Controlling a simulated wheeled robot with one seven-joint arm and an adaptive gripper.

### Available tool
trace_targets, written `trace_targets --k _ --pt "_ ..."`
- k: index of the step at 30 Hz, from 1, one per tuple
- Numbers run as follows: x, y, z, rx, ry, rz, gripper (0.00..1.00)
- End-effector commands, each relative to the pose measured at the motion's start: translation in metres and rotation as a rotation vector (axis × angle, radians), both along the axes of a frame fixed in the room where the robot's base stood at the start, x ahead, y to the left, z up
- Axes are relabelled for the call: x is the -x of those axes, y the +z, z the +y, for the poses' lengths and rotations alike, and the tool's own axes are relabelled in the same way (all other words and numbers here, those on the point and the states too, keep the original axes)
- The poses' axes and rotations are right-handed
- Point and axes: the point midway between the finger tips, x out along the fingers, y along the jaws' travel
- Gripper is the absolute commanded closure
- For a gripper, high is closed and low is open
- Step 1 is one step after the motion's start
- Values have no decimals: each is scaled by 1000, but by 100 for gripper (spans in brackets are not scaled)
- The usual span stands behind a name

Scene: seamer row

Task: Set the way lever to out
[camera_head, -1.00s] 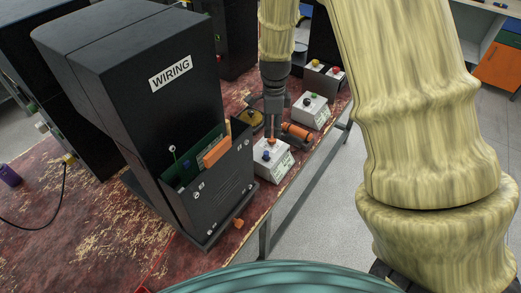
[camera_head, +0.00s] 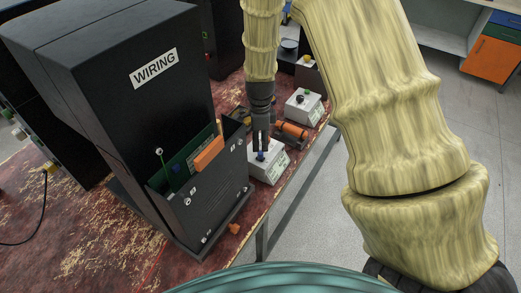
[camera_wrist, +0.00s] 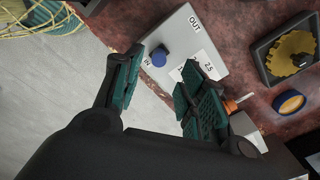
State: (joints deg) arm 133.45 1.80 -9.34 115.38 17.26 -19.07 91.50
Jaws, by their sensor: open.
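The way lever looks to be the blue knob (camera_wrist: 158,57) on a pale box (camera_wrist: 185,45) with IN and OUT labels. In the wrist view the knob sits by the IN label, away from OUT. My gripper (camera_wrist: 162,61) is open, with its two teal-padded fingers on either side of the knob in that picture. Contact cannot be told. In the head view my gripper (camera_head: 261,143) points down over the pale box (camera_head: 270,168), and the blue knob (camera_head: 261,156) shows just below the fingers.
A black WIRING cabinet (camera_head: 115,115) stands close at the left. An orange cylinder (camera_head: 291,131) lies behind the box, with another pale box (camera_head: 304,106) beyond. The bench edge runs along the right. A yellow gear (camera_wrist: 292,52) in a dark tray is at the wrist view's right.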

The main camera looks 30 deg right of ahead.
Motion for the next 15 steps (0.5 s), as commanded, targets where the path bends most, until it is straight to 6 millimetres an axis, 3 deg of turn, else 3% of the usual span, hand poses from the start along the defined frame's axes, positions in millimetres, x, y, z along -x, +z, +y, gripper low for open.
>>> trace_targets --k 15 --pt "1 -53 -2 0 -3 1 59"
